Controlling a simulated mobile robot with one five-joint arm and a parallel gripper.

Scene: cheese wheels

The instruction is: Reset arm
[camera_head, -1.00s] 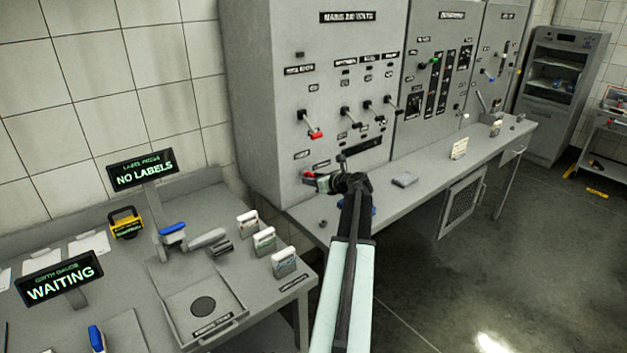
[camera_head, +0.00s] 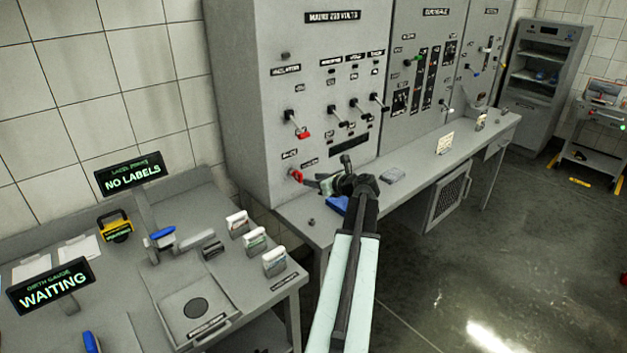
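My arm reaches up from the bottom middle, with a pale forearm and a black wrist. My gripper (camera_head: 330,184) is in front of the lower part of the grey control cabinet (camera_head: 247,95), above the long bench (camera_head: 299,212). Its fingers point left toward a small red knob (camera_head: 296,176) low on the cabinet. The fingers are small and partly hidden by the wrist, so I cannot tell whether they are open or touch anything. A blue object (camera_head: 337,205) lies on the bench just below the wrist.
A red-handled lever (camera_head: 303,133) and several other levers stick out of the cabinet above the gripper. The left bench holds a "NO LABELS" sign (camera_head: 134,174) and a "WAITING" sign (camera_head: 52,286). Open floor lies right.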

